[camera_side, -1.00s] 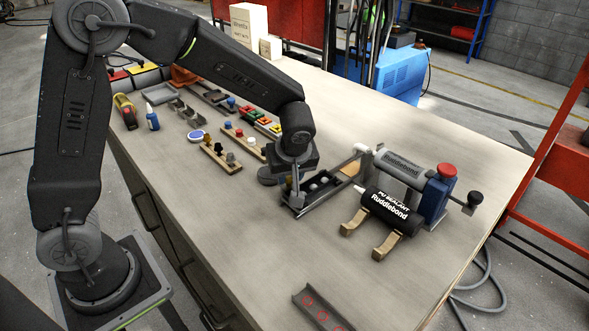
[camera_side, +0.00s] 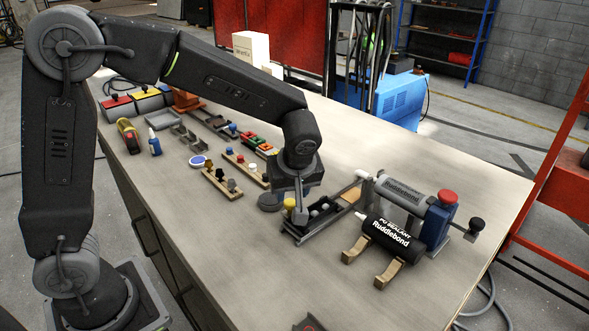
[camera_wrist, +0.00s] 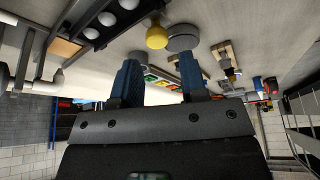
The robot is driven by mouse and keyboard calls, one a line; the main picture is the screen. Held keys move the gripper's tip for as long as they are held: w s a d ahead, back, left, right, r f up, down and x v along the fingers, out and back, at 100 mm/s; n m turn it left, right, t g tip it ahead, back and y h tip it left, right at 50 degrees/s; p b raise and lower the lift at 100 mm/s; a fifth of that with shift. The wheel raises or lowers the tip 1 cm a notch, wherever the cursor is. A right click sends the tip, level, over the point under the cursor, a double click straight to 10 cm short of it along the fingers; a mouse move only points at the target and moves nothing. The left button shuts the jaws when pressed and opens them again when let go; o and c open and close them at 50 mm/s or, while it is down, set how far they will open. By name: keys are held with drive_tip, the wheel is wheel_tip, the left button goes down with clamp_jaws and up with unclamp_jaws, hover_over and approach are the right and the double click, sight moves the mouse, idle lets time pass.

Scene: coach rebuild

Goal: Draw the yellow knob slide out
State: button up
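The yellow knob (camera_wrist: 157,36) is round and sits at the end of a dark narrow tray holding white balls (camera_wrist: 107,19). In the side view the knob (camera_side: 289,204) shows at the tray's near left end, just left of my gripper. In the wrist view my gripper (camera_wrist: 158,60) has its two blue fingers apart with nothing between them. The knob appears just beyond the fingertips, in line with the gap. In the side view the gripper (camera_side: 300,208) hangs over the tray's left end. Whether it touches anything there is unclear.
A black sealant cartridge (camera_side: 388,238) on tan rests and a grey cylinder with a red knob (camera_side: 447,196) stand right of the tray (camera_side: 322,218). The front of the bench is mostly clear.

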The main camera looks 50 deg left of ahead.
drive_tip(key=v, duration=0.9)
drive_tip(key=shift+s, duration=0.15)
drive_tip(key=s+a+m+t+h, duration=0.2)
drive_tip(key=s+m, duration=0.4)
drive_tip(key=s, duration=0.2)
drive_tip(key=s+a+r+m+t+h, duration=0.1)
drive_tip(key=s+a+m+h, duration=0.1)
drive_tip(key=s+m, duration=0.4)
drive_tip(key=s+a, duration=0.1)
drive_tip(key=s, duration=0.2)
drive_tip(key=shift+s+r+m+t, duration=0.25)
drive_tip(key=shift+m+t, duration=0.15)
idle(0.6)
